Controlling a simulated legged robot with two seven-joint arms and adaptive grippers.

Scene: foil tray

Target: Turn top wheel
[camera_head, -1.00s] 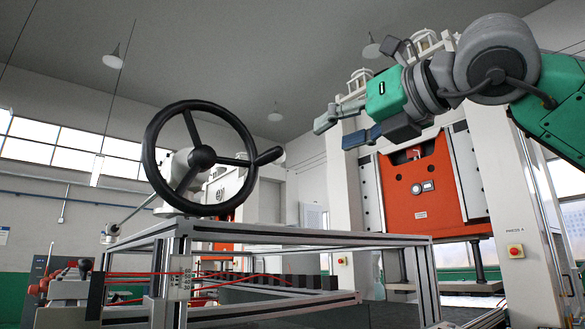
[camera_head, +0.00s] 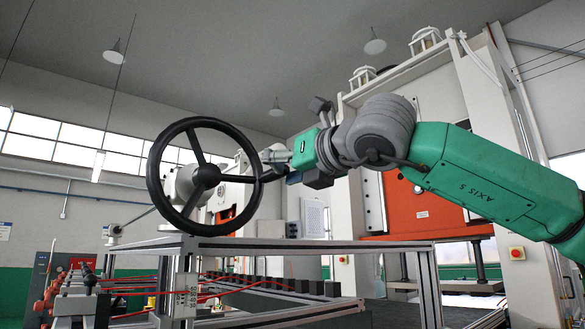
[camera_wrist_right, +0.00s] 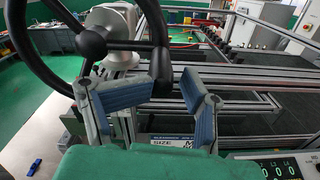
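The black top wheel (camera_head: 207,176) stands upright on a metal frame. Its handle (camera_head: 268,174) sticks out at the right of its rim. My right gripper (camera_head: 277,165) reaches in from the right, with its fingertips beside the handle. In the right wrist view, the wheel's hub (camera_wrist_right: 91,43) and dark handle (camera_wrist_right: 161,66) show at the upper left and middle. There the right gripper (camera_wrist_right: 150,92) is open, its two blue-padded fingers wide apart with the handle between them in the picture. I cannot tell whether they touch it. My left gripper is not in view.
The aluminium frame (camera_head: 300,244) lies below the wheel and gripper. A red-and-white press (camera_head: 410,205) stands behind my right arm. Red fittings (camera_head: 55,290) line the lower left. The space left of the wheel looks clear.

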